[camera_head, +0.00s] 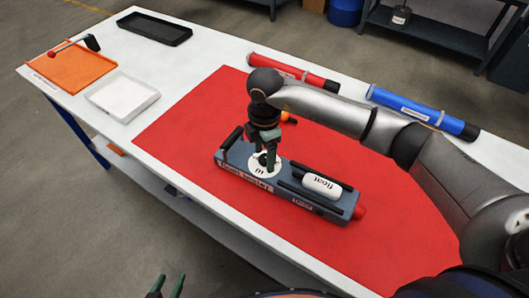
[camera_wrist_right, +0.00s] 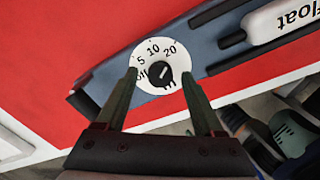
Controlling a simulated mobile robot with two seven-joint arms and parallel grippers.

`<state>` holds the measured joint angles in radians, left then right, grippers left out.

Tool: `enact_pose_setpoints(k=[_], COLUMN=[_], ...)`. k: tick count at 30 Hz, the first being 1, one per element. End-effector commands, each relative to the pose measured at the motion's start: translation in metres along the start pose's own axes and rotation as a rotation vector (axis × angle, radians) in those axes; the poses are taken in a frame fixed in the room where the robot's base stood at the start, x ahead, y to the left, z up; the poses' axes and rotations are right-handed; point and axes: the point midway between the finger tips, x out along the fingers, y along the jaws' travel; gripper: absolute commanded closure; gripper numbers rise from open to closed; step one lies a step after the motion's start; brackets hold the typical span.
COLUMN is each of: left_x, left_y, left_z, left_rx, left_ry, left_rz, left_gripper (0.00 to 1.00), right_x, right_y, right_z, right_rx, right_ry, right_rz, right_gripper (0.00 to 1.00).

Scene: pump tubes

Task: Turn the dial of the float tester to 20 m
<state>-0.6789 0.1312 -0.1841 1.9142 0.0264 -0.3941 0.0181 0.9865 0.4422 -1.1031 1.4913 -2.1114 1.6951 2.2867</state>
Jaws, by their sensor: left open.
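The float tester (camera_head: 235,165) is a long blue-grey box on the red mat, with a white float (camera_head: 321,185) in a cradle on its right part. Its round white dial (camera_head: 254,170) also shows in the right wrist view (camera_wrist_right: 154,52), marked 5, 10 and 20, with a black knob (camera_wrist_right: 158,75) in the middle. I cannot tell exactly which mark the knob points to. My right gripper (camera_head: 265,158) is over the dial. Its fingers (camera_wrist_right: 160,74) are apart, one at each side of the dial, not closed on the knob. My left gripper (camera_head: 166,286) is open and empty at the bottom edge.
A red tube (camera_head: 295,72) and a blue tube (camera_head: 424,111) lie along the table's back edge. An orange tray (camera_head: 70,68), a white tray (camera_head: 122,97) and a black tray (camera_head: 155,27) are at the left. The red mat (camera_head: 190,125) is clear left of the tester.

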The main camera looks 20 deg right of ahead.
Motion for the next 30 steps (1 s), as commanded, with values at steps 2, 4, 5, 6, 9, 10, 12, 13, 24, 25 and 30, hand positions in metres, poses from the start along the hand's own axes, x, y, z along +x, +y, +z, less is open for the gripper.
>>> enact_pose_setpoints(k=[2,4,5,6,9,10,12,13,24,25,30], left_x=[0.0,0.0,0.0,0.0,0.0,0.001,0.001,0.001,0.005,0.005,0.006], left_y=[0.0,0.0,0.0,0.0,0.0,0.0,0.0,0.0,-0.001,-0.001,-0.001], left_z=[0.0,0.0,0.0,0.0,0.001,0.001,0.001,0.002,0.006,0.006,0.006], left_rx=[0.0,0.0,0.0,0.0,0.0,0.0,0.0,0.0,0.0,0.0,0.0], left_ry=[0.0,0.0,0.0,0.0,0.0,0.0,0.0,0.0,0.0,0.0,0.0], left_rz=[0.0,0.0,0.0,0.0,0.0,0.0,0.0,0.0,0.0,0.0,0.0], left_gripper=[0.5,0.5,0.5,0.5,0.5,0.5,0.5,0.5,0.5,0.5,0.5], right_x=[0.0,0.0,0.0,-0.001,-0.007,-0.011,-0.023,-0.029,-0.105,-0.109,-0.123], right_y=[0.0,0.0,0.0,0.0,0.0,0.001,0.001,0.001,0.001,0.001,0.0], right_z=[0.0,0.0,0.0,0.0,0.0,0.0,0.0,0.0,0.0,0.0,0.0], right_rx=[0.0,0.0,0.0,0.0,0.0,0.0,0.0,-0.001,0.0,0.0,0.0], right_ry=[0.0,0.0,0.0,0.0,0.0,0.0,0.0,0.0,0.0,0.0,0.0], right_rz=[-0.001,-0.001,-0.001,-0.001,0.001,0.001,0.003,0.004,0.003,0.003,0.0], right_gripper=[0.31,0.31,0.31,0.31,0.31,0.31,0.31,0.31,0.31,0.31,0.31])
